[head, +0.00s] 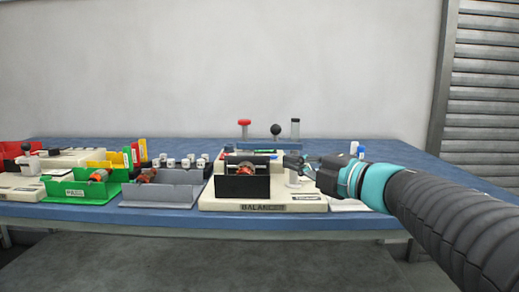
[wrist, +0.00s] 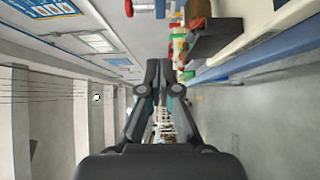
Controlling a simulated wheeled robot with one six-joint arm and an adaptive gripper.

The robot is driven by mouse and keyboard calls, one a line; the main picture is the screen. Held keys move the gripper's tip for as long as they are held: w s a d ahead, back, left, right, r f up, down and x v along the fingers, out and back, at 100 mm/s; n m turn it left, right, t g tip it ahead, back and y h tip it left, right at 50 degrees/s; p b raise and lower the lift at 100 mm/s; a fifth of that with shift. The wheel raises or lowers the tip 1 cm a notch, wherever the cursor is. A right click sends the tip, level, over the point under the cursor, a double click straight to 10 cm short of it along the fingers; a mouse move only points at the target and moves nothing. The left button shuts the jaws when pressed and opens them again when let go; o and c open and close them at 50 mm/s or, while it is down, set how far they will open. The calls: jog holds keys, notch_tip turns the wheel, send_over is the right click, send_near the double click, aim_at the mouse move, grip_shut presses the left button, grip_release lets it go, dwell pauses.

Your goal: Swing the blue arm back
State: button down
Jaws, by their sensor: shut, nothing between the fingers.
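The balancer (head: 265,207) is a cream machine on the blue bench, with a dark cradle box (head: 241,188) at its front that holds a copper-wound armature (head: 245,168).
A grey tray (head: 158,196) and a green bin (head: 80,193) hold armatures at left. Several small white cups (head: 186,163) stand behind the tray. Small white-and-blue items (head: 357,150) stand behind my wrist. The bench's far right (head: 420,160) is clear.

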aim_at(252, 146)
jog(key=x, duration=0.9)
jog(key=shift+w+a, duration=0.3)
jog(key=shift+w+p, duration=0.3)
jog(key=shift+w, duration=1.85)
